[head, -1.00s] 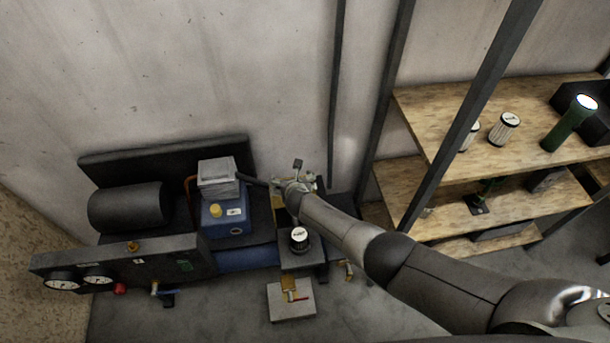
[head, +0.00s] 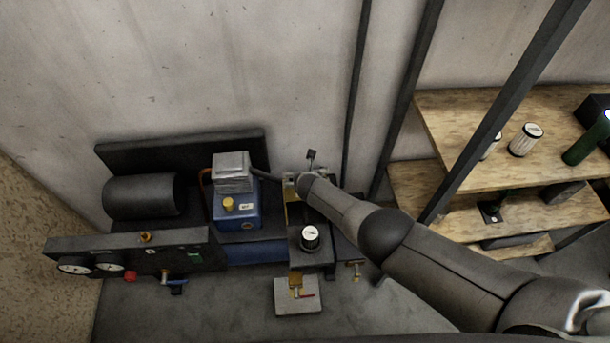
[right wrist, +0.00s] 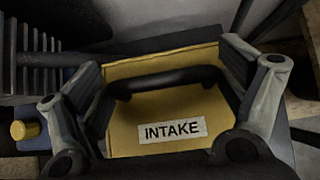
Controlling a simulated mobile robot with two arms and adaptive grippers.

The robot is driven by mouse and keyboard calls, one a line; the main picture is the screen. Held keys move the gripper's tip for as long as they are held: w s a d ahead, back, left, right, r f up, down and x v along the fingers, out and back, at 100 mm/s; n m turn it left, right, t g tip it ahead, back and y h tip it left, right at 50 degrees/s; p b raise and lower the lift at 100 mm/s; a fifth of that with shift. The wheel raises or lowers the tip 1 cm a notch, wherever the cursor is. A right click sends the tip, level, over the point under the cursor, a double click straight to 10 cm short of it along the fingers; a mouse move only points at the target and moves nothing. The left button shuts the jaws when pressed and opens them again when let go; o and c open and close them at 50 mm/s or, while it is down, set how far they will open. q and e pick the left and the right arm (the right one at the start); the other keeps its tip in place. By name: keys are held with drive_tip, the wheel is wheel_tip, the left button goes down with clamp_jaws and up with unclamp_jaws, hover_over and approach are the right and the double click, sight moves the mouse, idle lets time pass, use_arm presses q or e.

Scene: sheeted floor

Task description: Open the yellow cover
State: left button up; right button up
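The yellow cover (right wrist: 172,106) carries a white INTAKE label (right wrist: 172,130) and a black bar handle (right wrist: 165,79) in the right wrist view. In the head view only a little yellow shows beside my right wrist, and the arm hides most of the cover. My right gripper (right wrist: 162,80) is open, with one finger at each side of the cover and the handle between them. I cannot tell whether either finger touches the cover or handle. My left gripper is not in view.
A blue unit (head: 238,214) with a yellow cap stands left of my right wrist. A gauge panel (head: 130,258) is at the left. A dark post (head: 505,110) and wooden shelves (head: 465,125) stand at the right.

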drive_tip(key=shift+o, duration=0.8)
drive_tip(key=shift+a+r, duration=0.1)
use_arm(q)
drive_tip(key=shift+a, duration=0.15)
use_arm(e)
drive_tip(key=shift+s, duration=0.1)
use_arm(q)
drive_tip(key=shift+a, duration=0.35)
use_arm(e)
drive_tip(key=shift+s+a, duration=0.1)
